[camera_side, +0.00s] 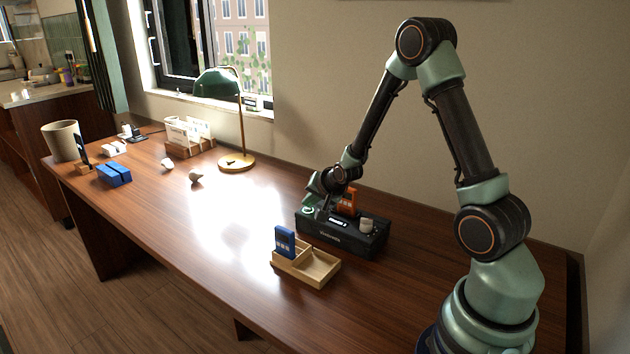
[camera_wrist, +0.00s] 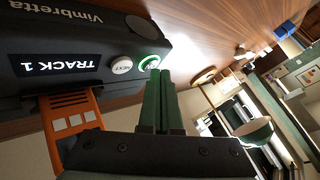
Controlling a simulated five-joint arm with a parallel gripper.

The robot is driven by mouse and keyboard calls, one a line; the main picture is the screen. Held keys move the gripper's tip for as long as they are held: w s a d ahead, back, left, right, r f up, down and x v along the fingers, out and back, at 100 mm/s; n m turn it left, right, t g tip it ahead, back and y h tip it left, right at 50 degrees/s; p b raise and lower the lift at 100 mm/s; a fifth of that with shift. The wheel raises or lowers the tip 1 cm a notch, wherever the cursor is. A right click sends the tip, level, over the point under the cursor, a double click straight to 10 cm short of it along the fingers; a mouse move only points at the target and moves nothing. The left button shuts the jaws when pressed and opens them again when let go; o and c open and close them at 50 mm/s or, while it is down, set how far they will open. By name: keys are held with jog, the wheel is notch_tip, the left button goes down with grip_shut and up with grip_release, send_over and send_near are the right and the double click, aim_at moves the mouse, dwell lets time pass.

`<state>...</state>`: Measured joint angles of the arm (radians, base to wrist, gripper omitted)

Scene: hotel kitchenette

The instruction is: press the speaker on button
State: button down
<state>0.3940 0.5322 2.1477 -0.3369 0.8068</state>
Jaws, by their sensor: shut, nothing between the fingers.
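The speaker (camera_side: 345,238) is a black box marked "Vimbretta" on the wooden desk; it also shows in the wrist view (camera_wrist: 45,30). Its display (camera_wrist: 58,64) reads "TRACK 1". A round white button with a green ring (camera_wrist: 149,61) sits at the speaker's end; its label is partly hidden. A white button (camera_wrist: 121,65), apparently labelled NEXT, is beside it. My gripper (camera_wrist: 160,73) is shut and empty, its fingertips overlapping the green ring's edge in the wrist view. I cannot tell whether they touch the button. An orange cartridge (camera_side: 347,200) stands in the speaker.
A wooden tray (camera_side: 318,268) holding a blue cartridge (camera_side: 285,242) is in front. A green desk lamp (camera_side: 218,82) and small items stand farther left. The desk between is mostly clear.

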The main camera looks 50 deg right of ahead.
jog(key=shift+r, duration=0.35)
notch_tip(320, 180, up, 6)
dwell(0.7)
jog(key=s+a+r+n+g+y, duration=0.1)
jog(key=s+a+r+n, duration=0.3)
jog(key=a+r, duration=0.15)
jog(key=s+a+r+n+y, duration=0.1)
jog(key=s+a+r+n, duration=0.25)
jog(key=a, duration=0.35)
jog(key=s+a+r+n+g+y, duration=0.1)
jog(key=s+a+r+n, duration=0.1)
jog(key=s+a+n, duration=0.4)
jog(key=s, duration=0.4)
jog(key=shift+s+a+r+g+y, duration=0.15)
jog(key=shift+a+r+g+y, duration=0.15)
jog(key=shift+a+r+g, duration=0.1)
